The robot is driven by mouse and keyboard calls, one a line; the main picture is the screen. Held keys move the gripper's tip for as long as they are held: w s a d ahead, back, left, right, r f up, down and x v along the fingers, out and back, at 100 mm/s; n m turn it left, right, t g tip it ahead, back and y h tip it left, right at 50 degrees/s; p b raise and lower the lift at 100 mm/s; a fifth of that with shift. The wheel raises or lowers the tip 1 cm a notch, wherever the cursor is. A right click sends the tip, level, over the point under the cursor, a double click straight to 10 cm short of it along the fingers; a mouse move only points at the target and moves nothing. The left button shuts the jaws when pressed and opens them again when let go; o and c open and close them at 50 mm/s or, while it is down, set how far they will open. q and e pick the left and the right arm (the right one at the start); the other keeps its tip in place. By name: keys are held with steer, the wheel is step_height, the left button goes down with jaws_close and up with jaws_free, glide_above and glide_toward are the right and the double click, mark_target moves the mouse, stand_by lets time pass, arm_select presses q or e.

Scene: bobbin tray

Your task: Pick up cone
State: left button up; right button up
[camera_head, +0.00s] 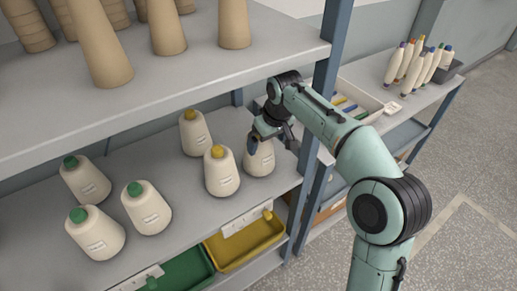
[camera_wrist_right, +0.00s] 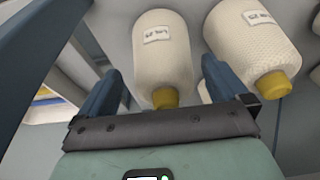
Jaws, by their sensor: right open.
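A cream yarn cone (camera_head: 261,160) stands upright on the middle shelf, near the right post. My right gripper (camera_head: 270,141) is over its upper part, hiding its top. In the right wrist view the open right gripper (camera_wrist_right: 160,88) has one finger on each side of this cone's yellow tip, and the cone (camera_wrist_right: 160,52) extends beyond the fingers. Two more yellow-tipped cones stand to its left, a near one (camera_head: 222,178) and a farther one (camera_head: 195,138). Contact between fingers and cone cannot be told. My left gripper is out of view.
Three green-tipped cones (camera_head: 148,212) stand at the left of the shelf. The upper shelf (camera_head: 250,70) holds several bare tan cones (camera_head: 100,50). A blue post (camera_head: 318,130) is close to my right arm. A yellow bin (camera_head: 247,246) and a green bin (camera_head: 185,275) sit below.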

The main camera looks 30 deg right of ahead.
steer(key=shift+w+a+r+p, duration=0.1)
steer(key=shift+w+p, duration=0.2)
steer(key=shift+w, duration=0.35)
steer(key=w+p, duration=0.1)
steer(key=w, duration=0.2)
steer(key=shift+a+r, duration=0.1)
steer(key=shift+r, duration=0.05)
steer(key=x, duration=0.3)
steer(key=shift+s+f, duration=0.2)
steer(key=shift+s, duration=0.1)
steer(key=shift+w, duration=0.2)
steer(key=c, duration=1.2)
steer(key=shift+c, duration=1)
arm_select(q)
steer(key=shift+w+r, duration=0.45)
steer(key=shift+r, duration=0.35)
arm_select(e)
steer(key=shift+r, duration=0.15)
